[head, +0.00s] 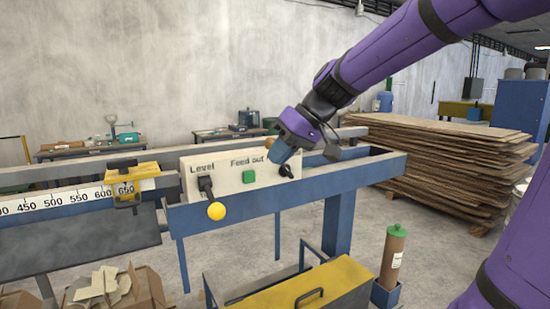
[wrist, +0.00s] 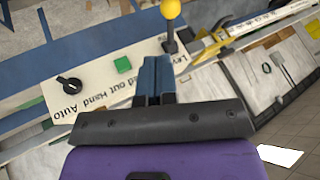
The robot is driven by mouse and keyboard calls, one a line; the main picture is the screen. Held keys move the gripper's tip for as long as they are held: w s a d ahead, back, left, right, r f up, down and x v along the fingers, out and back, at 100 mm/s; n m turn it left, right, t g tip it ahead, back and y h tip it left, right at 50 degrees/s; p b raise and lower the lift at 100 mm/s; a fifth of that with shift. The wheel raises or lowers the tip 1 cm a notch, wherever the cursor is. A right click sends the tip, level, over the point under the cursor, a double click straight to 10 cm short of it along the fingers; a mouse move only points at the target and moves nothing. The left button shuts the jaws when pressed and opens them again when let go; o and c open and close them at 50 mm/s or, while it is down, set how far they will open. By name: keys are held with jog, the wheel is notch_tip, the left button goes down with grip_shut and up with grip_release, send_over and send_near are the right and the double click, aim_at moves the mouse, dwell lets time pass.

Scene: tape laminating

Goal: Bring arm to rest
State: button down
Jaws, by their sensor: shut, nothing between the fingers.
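My gripper (head: 279,151) has dark blue fingers and is shut and empty. In the head view it appears in front of the right part of the cream control panel (head: 222,178); I cannot tell the exact gap. In the wrist view the fingers (wrist: 156,62) lie side by side, pointing toward the panel's lettered edge. The panel bears a green button (head: 249,177), a black rotary knob (head: 287,171) and a lever with a yellow ball (head: 217,211). The wrist view also shows the knob (wrist: 69,85), button (wrist: 123,64) and ball (wrist: 170,9).
A blue machine frame (head: 350,178) carries the panel. A ruler (head: 55,200) with a yellow stop (head: 130,183) lies left. A yellow box (head: 300,290) and a green-capped cylinder (head: 394,255) stand low in front. Stacked boards (head: 440,165) stand behind right.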

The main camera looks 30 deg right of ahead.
dwell(0.4)
jog(key=s+f+m+h, duration=0.1)
jog(key=s+f+h, duration=0.1)
jog(key=s, duration=0.7)
jog(key=s+f+m+h, duration=0.1)
jog(key=s+h, duration=0.3)
jog(key=s, duration=0.5)
jog(key=shift+a+f+m, duration=0.25)
jog(key=shift+f+m, duration=0.05)
jog(key=shift+f, duration=0.6)
